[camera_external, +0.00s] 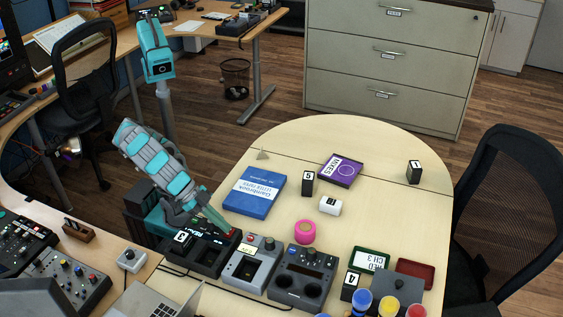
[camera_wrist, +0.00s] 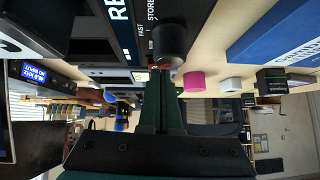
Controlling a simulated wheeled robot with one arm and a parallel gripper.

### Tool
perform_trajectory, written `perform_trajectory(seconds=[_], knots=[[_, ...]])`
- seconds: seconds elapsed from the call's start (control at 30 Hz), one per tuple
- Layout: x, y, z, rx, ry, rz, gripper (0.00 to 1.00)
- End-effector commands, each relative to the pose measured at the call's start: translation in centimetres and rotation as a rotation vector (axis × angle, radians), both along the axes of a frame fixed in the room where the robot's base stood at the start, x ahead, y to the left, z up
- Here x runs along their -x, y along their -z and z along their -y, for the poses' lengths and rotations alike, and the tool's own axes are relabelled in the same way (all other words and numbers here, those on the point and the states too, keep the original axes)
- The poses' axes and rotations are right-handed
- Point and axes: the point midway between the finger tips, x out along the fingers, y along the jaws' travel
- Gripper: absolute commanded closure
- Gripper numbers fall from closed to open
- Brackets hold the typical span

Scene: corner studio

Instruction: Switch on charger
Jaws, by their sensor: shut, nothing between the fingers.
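A black device with white lettering (camera_external: 203,257), one of a row of devices along the table's front edge, sits under my gripper; I cannot tell from its lettering if it is the charger. In the wrist view its dark face (camera_wrist: 118,18) fills the top, with a dark round knob (camera_wrist: 171,40) beside small white lettering. My gripper (camera_external: 228,230) is shut and empty, its fingertips at the device's right back corner. In the wrist view the green fingers (camera_wrist: 161,78) end just below the knob; I cannot tell if they touch it.
Right of it stand a grey device (camera_external: 247,268) and a dark one with round cups (camera_external: 300,275). A pink roll (camera_external: 305,232), a white roll (camera_external: 330,206) and a blue box (camera_external: 255,192) lie behind. A block marked 3 (camera_external: 182,238) stands at the black device's left.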

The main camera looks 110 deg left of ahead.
Motion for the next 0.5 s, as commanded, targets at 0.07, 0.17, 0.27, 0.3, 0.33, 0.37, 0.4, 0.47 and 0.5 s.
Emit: perform_trajectory(seconds=[0.07,0.17,0.27,0.3,0.33,0.37,0.4,0.47,0.5], knots=[[0.0,0.0,0.0,0.0,0.0,0.0,1.0],[0.0,0.0,0.0,0.0,0.0,0.001,1.0],[0.0,-0.1,0.0,0.0,0.0,0.001,1.0],[0.0,-0.2,0.0,0.0,0.0,0.001,1.0],[0.0,-0.3,0.0,0.0,0.0,0.001,1.0],[0.0,-0.5,0.0,0.0,0.0,0.002,1.0],[0.0,-0.9,0.0,0.0,0.0,0.002,1.0],[0.0,-1.8,-0.1,0.001,0.001,0.003,1.0],[-0.1,-2.5,-0.2,0.001,0.0,0.004,1.0]])
